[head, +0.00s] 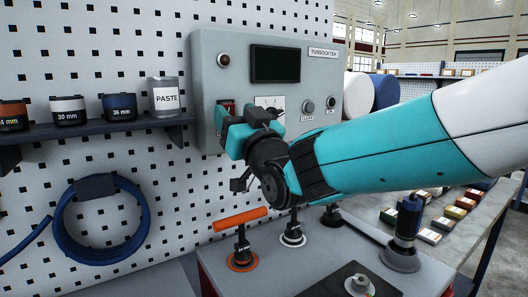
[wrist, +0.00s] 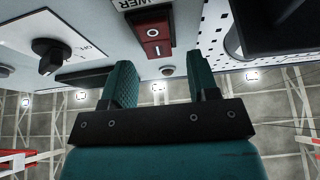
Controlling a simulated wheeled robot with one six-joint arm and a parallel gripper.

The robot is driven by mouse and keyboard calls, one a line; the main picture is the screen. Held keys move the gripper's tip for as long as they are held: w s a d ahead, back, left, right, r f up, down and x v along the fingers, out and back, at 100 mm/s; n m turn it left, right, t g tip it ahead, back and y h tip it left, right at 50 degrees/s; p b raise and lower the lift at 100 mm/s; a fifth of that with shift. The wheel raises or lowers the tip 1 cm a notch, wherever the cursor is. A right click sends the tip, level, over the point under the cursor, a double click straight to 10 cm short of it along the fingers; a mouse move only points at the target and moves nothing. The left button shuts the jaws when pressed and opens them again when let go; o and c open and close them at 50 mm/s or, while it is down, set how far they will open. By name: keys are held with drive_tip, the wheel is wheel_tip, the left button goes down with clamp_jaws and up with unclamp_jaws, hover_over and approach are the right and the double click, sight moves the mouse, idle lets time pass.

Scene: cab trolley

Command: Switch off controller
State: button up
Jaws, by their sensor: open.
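The controller (head: 200,75) is a grey box on the pegboard wall, with a dark screen (head: 275,63) and a dull red round lamp (head: 223,60). Its red power rocker switch (head: 228,104) is partly hidden behind my gripper in the head view. In the wrist view the rocker switch (wrist: 154,32) shows whole, with O and I marks; which half is pressed I cannot tell. My gripper (head: 240,118) is open and empty, close in front of the box. In the wrist view my gripper (wrist: 165,78) has its two teal fingers apart, below the switch in the picture.
A black rotary knob (wrist: 50,52) sits beside the switch. Two buttons (head: 308,106) are at the panel's right. A shelf (head: 100,132) with sockets and a paste jar (head: 165,95) is at left. A trolley (head: 275,275) with upright tools, one with an orange handle (head: 240,219), stands below.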

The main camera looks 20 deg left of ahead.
drive_tip(key=b+v, duration=0.4)
drive_tip(key=v, duration=1.1)
drive_tip(key=shift+s+b, duration=0.2)
drive_tip(key=shift+b, duration=0.2)
drive_tip(key=shift+d+f, duration=0.1)
drive_tip(key=shift+d, duration=0.1)
